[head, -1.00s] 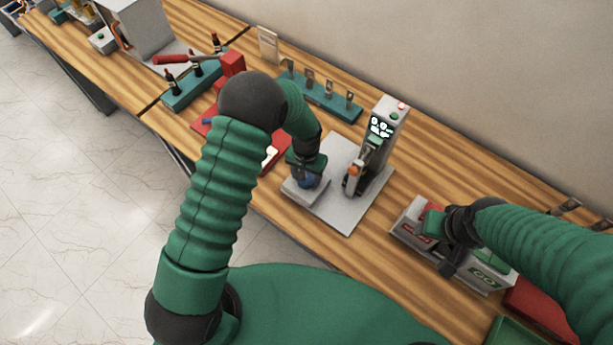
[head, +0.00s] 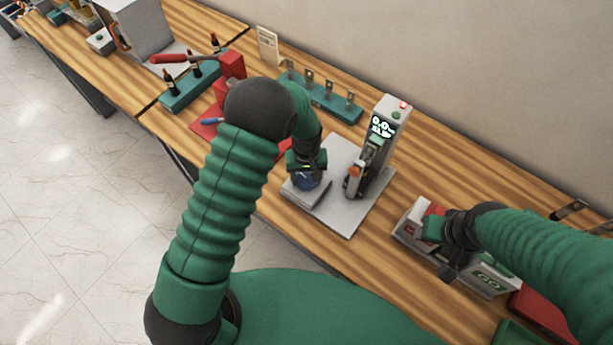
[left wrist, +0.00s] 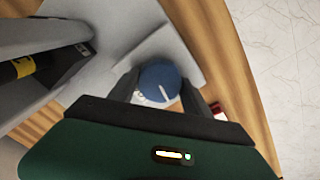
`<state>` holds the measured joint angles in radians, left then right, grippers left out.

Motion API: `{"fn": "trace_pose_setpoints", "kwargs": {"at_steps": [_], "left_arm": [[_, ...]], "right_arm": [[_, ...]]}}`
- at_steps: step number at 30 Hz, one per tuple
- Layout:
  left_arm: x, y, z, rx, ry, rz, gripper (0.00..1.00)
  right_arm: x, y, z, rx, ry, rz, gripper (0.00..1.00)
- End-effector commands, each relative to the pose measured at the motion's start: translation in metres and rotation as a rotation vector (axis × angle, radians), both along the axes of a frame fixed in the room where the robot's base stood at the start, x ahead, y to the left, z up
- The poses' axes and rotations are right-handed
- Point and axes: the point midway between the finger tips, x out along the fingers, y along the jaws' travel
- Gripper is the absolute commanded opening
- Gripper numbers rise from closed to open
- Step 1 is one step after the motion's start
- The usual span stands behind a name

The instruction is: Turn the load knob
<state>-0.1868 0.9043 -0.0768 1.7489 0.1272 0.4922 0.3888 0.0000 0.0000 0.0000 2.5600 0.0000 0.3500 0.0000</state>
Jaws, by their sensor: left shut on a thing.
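The load knob is a blue round knob (left wrist: 160,82) with a white pointer line, on a grey block of the test machine. In the left wrist view it sits between the two dark fingers of my left gripper (left wrist: 165,90), which is shut on it. In the head view the knob (head: 305,181) shows under my left gripper (head: 305,172), partly hidden by it. The machine has a flat grey base (head: 345,213) and an upright column with a lit display (head: 381,127). My right gripper (head: 447,250) is at a grey and red bin on the right; its fingers are unclear.
A teal rack (head: 325,100) with several metal pieces stands behind the machine. Another teal rack (head: 188,92) with dark bottle-like pieces is at the left. A grey bin marked GO (head: 490,283) lies under my right arm. Bare wood shows between machine and bin.

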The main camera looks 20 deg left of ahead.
Motion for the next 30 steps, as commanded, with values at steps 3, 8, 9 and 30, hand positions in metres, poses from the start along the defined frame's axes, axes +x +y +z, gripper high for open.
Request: {"fn": "trace_pose_setpoints", "kwargs": {"at_steps": [3, 8, 9, 30], "left_arm": [[0.0, 0.0, 0.001, -0.001, 0.0, -0.001, 0.16], [0.0, 0.0, 0.001, -0.001, 0.0, -0.001, 0.59], [0.0, 0.0, 0.001, -0.001, 0.0, -0.001, 0.65], [0.002, -0.001, 0.053, -0.002, -0.007, -0.003, 0.79]], "right_arm": [[0.0, 0.0, 0.0, 0.0, 0.0, 0.0, 0.5], [0.0, 0.0, 0.0, 0.0, 0.0, 0.0, 0.5], [0.0, 0.0, 0.0, 0.0, 0.0, 0.0, 0.5], [0.0, 0.0, -0.016, 0.0, 0.0, 0.0, 0.5]]}}
